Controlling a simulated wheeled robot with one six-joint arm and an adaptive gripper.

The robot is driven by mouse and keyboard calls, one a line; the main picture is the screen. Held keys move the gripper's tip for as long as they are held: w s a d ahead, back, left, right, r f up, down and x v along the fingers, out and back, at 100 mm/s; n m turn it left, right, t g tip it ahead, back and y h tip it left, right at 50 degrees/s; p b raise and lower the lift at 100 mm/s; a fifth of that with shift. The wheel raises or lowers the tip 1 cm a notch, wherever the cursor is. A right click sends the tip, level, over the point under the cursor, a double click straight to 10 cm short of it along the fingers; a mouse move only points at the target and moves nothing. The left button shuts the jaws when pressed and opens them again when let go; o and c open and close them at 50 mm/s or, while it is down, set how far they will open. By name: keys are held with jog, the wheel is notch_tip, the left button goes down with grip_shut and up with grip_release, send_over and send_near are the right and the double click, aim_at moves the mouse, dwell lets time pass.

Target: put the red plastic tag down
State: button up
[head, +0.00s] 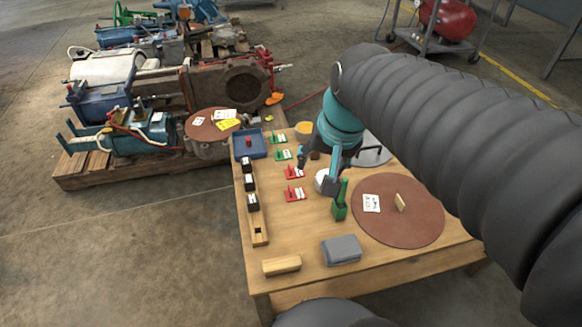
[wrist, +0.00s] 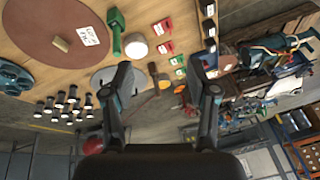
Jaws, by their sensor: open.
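Two red plastic tags lie on the wooden table in the head view, an upper one (head: 293,172) and a lower one (head: 295,193), each with a white label. Both also show near the top of the wrist view, one (wrist: 161,27) above the other (wrist: 166,47). I cannot tell which is the task's tag. My gripper (head: 317,171) is over the table, just right of the red tags in the head view. In the wrist view its fingers (wrist: 160,72) are spread wide, with no tag held between them.
Two green tags (head: 278,138) (head: 283,154) lie above the red ones. A wooden rack (head: 260,235) with black-and-white blocks and a blue tray (head: 262,149) stand left. A green holder (head: 340,205), brown disc (head: 420,233) and grey box (head: 341,249) are right and in front. Bare table lies between.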

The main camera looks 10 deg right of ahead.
jog(key=w+d+f+m+g+y, duration=0.25)
jog(key=w+m, duration=0.45)
jog(key=w, duration=0.7)
jog(key=m+g+y+p, duration=0.2)
jog(key=m, duration=0.5)
send_near(291, 173)
jog(key=shift+w+a+f+h+b, duration=0.2)
jog(key=shift+w+a+f, duration=0.15)
jog(key=shift+a+f, duration=0.15)
jog(key=shift+w+a+f+h+b, duration=0.15)
jog(key=shift+w+a+f, duration=0.2)
jog(key=shift+a, duration=0.25)
jog(key=shift+d+x, duration=0.15)
jog(key=shift+x, duration=1.25)
jog(key=shift+d+x, duration=0.15)
jog(key=shift+x, duration=1.2)
grip_shut()
